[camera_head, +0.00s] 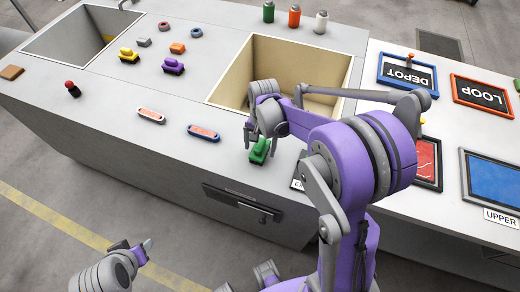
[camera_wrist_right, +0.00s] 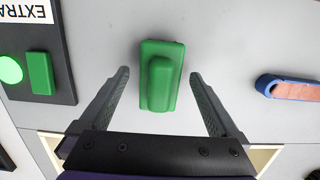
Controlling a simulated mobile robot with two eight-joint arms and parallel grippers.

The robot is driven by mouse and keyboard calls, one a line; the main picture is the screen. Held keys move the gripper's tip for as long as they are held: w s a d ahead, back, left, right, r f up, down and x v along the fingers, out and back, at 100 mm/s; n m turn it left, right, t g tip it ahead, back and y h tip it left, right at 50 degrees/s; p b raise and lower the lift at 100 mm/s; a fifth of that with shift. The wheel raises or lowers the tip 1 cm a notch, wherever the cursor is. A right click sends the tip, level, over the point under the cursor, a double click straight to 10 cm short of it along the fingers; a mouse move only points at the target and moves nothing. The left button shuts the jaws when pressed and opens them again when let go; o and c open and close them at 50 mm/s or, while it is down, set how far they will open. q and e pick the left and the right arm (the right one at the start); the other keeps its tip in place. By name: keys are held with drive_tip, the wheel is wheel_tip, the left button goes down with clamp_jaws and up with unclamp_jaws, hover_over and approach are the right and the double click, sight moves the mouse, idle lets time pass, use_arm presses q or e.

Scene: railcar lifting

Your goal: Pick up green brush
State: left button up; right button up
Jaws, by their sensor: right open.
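The green brush (camera_head: 260,150) lies on the grey counter near its front edge, just below my right gripper (camera_head: 262,138). In the right wrist view the green brush (camera_wrist_right: 161,85) has a flat green base with a raised rounded block on top. My right gripper (camera_wrist_right: 160,75) is open, with one finger to each side of the brush and a gap on both sides. I cannot tell the fingers' exact height over it. My left gripper (camera_head: 141,248) is low at the lower left, in front of the counter and away from the brush; its jaw opening is unclear.
An open beige-lined bin (camera_head: 285,62) is sunk in the counter behind my right gripper. A blue-rimmed oval piece (camera_head: 204,133) lies left of the brush. A dark panel (camera_wrist_right: 40,45) with green shapes and an EXTRA label lies beside the brush.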

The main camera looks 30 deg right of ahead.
sight(260, 144)
clamp_jaws()
wheel_tip(260, 144, up, 10)
drive_tip(key=shift+r+p, duration=0.1)
drive_tip(key=shift+p, duration=0.2)
drive_tip(key=c, duration=0.6)
unclamp_jaws()
drive_tip(key=shift+c, duration=0.2)
drive_tip(key=c, duration=0.6)
drive_tip(key=shift+c, duration=0.2)
